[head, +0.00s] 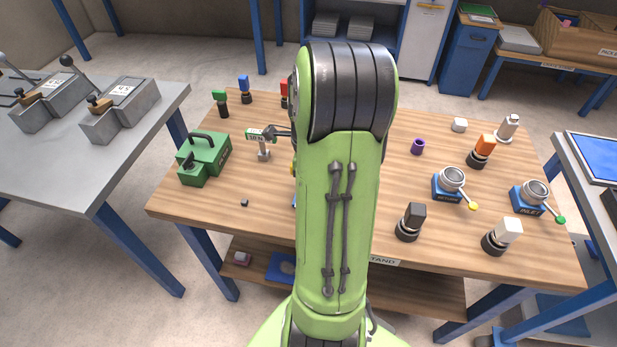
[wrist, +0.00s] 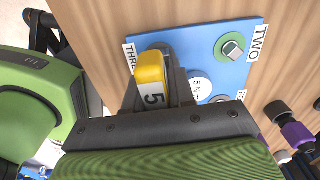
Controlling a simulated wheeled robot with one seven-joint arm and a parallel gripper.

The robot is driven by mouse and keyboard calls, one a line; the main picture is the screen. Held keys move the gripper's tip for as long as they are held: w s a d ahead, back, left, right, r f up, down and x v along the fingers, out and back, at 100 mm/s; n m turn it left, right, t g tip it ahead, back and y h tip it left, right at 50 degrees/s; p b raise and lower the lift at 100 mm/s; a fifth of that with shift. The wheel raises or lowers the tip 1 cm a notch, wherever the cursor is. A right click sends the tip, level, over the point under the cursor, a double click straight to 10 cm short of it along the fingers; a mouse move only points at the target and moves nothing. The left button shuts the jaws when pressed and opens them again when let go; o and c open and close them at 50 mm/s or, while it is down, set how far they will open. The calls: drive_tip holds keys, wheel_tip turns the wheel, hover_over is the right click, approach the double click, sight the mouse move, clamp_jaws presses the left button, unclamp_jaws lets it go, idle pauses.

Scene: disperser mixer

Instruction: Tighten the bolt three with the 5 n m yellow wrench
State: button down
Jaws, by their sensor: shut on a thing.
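In the wrist view my gripper (wrist: 154,92) is shut on the yellow wrench (wrist: 150,68), whose white label reads 5. The wrench is over the blue plate (wrist: 212,50), by the partly covered label THREE (wrist: 131,58). Bolt three is hidden beneath the wrench and fingers, so I cannot tell whether the wrench is seated on it. Bolt two (wrist: 232,47), with a green ring, shows beside the label TWO (wrist: 259,42). In the head view my arm hides the gripper and most of the plate.
A green wrench marked 10 N (head: 259,134) rests on a stand left of my arm. A green case (head: 205,158) is farther left on the wooden table (head: 262,215). Blue cup devices (head: 447,187) and several colored-handled pieces stand at right. A purple ring (head: 417,147) lies nearby.

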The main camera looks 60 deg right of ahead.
drive_tip(key=m, duration=0.5)
drive_tip(key=shift+a+f, duration=0.1)
drive_tip(key=shift+m, duration=0.3)
drive_tip(key=m, duration=0.3)
drive_tip(key=shift+m+p, duration=0.3)
drive_tip(key=c, duration=1.3)
unclamp_jaws()
drive_tip(key=shift+m, duration=0.3)
drive_tip(key=o, duration=0.4)
drive_tip(key=shift+c, duration=0.2)
